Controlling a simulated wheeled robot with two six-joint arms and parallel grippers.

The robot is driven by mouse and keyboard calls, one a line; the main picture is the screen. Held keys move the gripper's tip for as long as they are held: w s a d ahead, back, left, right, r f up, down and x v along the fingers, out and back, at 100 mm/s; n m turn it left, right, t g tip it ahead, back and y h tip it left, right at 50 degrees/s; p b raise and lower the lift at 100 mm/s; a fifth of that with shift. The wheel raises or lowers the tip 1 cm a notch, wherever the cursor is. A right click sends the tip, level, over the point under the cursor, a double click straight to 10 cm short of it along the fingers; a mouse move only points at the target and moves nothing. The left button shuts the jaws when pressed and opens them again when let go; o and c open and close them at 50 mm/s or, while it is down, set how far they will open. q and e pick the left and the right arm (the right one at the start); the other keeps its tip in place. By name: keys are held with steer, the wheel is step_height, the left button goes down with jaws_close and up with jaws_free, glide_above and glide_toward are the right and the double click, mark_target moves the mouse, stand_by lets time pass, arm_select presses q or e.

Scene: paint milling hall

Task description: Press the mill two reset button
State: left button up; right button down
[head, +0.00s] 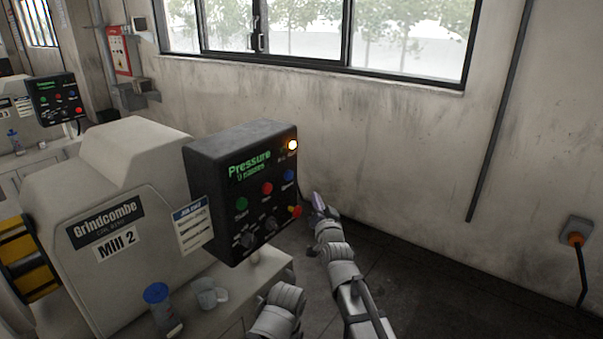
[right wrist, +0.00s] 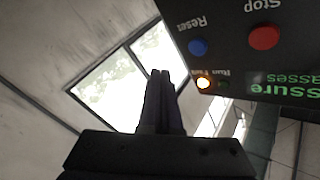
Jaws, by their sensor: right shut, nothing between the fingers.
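The Mill 2 control box (head: 220,165) is dark, with a green "Pressure" display. Its blue button (head: 288,175) sits at the panel's right side, beside the red stop button (head: 267,188) and green start button (head: 242,204). In the right wrist view, upside down, the blue button (right wrist: 198,47) is labelled Reset. My right gripper (head: 318,203) is shut and empty, to the right of the panel and lower than the blue button. Its closed fingers (right wrist: 160,78) appear apart from the button. My left gripper is not in view.
An amber lamp (head: 292,145) glows above the blue button. A red knob (head: 294,211) and dark selectors sit low on the panel. A blue-capped bottle (head: 156,298) stands before the mill body (head: 120,215). Another control box (head: 53,97) is far left. Floor at right is open.

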mark_target(293, 174)
steer(key=shift+w+d+r+m+t, duration=0.25)
steer(key=shift+d+r, duration=0.2)
steer(key=shift+r, duration=0.15)
steer(key=shift+w+d+r+m+t, duration=0.15)
steer(key=shift+d+r+m+t, duration=0.1)
steer(key=shift+d+r, duration=0.25)
steer(key=shift+a, duration=0.1)
steer(key=w+a, duration=0.5)
steer(key=a, duration=0.2)
steer(key=shift+w+a, duration=0.1)
steer(key=shift+w, duration=0.1)
stand_by(1.6)
steer(key=shift+w+a, duration=0.15)
steer(key=shift+a, duration=0.15)
steer(key=shift+w+a, duration=0.3)
steer(key=shift+a, duration=0.1)
stand_by(0.8)
steer(key=shift+s+d, duration=0.5)
steer(key=shift+d, duration=0.25)
